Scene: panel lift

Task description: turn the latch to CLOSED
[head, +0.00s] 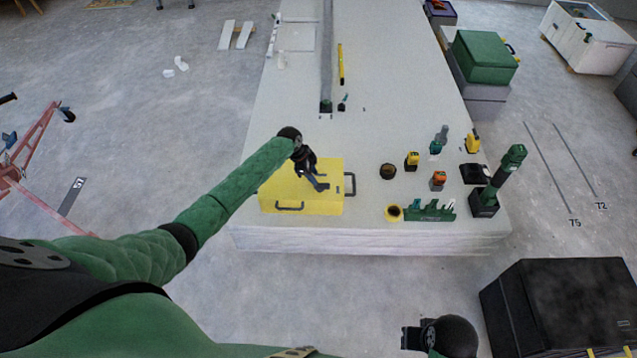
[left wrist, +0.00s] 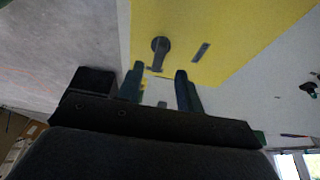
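The yellow panel (head: 272,197) lies on the white table, with dark handles on its front and right sides. My left gripper (head: 322,186) is over the panel and hides part of it in the head view. In the left wrist view, the dark latch (left wrist: 160,46) has a round hub and a short lever pointing toward my fingers, on the yellow face (left wrist: 225,25). My left gripper (left wrist: 158,76) is open and empty, its fingertips just short of the lever. A dark bar mark (left wrist: 201,52) is beside the latch. My right gripper (head: 411,338) is low, away from the table.
The white table (head: 385,100) has a yellow level (head: 341,64) farther back. Right of the panel stand several small tools, a green rack (head: 430,212) and a green cylinder (head: 511,163). A black case (head: 560,305) is at the lower right.

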